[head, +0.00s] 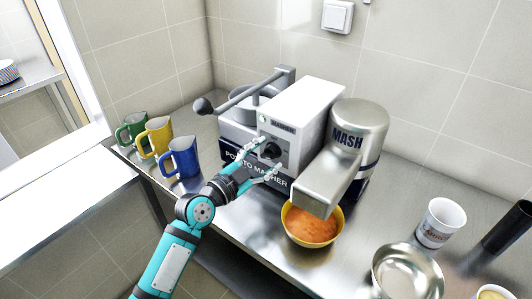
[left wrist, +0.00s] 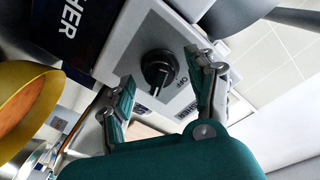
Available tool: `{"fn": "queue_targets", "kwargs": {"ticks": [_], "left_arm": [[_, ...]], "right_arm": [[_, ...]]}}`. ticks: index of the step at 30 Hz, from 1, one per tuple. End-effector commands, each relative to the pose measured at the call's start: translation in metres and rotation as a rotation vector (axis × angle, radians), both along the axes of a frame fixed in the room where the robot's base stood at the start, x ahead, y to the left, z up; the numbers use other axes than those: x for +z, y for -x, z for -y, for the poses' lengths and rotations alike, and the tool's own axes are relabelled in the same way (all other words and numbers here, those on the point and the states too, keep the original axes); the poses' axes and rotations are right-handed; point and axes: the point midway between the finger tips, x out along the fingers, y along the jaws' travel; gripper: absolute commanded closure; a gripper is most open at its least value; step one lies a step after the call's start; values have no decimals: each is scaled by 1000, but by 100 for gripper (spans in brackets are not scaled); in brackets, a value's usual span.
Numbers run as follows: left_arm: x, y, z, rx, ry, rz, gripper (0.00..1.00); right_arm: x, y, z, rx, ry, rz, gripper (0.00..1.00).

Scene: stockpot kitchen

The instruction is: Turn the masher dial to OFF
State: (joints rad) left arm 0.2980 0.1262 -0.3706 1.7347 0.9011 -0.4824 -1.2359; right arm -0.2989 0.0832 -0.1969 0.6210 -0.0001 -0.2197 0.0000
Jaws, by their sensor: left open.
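The potato masher (head: 307,107) stands on the steel counter against the tiled wall. Its black dial (head: 270,150) is on the light grey front panel. In the left wrist view the dial (left wrist: 159,70) shows a pale pointer line at its lower edge, and the lettering OFF is printed on the panel beside it. My left gripper (head: 264,160) is open in front of the panel. In the left wrist view its two fingers (left wrist: 165,78) stand on either side of the dial, and I see no clear contact. My right gripper is not in view.
An orange-filled yellow bowl (head: 312,224) sits under the masher's spout. Green, yellow and blue mugs (head: 181,158) stand at the left. A metal bowl (head: 407,272) and a white cup (head: 440,222) stand at the right. The counter between bowl and cup is clear.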

Motion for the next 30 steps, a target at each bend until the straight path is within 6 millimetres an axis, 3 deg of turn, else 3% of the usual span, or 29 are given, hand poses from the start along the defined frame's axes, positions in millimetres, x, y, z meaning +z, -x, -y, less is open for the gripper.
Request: {"fn": "queue_targets", "kwargs": {"ticks": [11,24,30], "left_arm": [[0,-5,5,1,-1,-1,42],[0,-5,4,1,0,-1,97],[-1,-5,4,0,10,-8,97]], "right_arm": [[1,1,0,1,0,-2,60],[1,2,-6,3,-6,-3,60],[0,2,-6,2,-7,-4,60]]}}
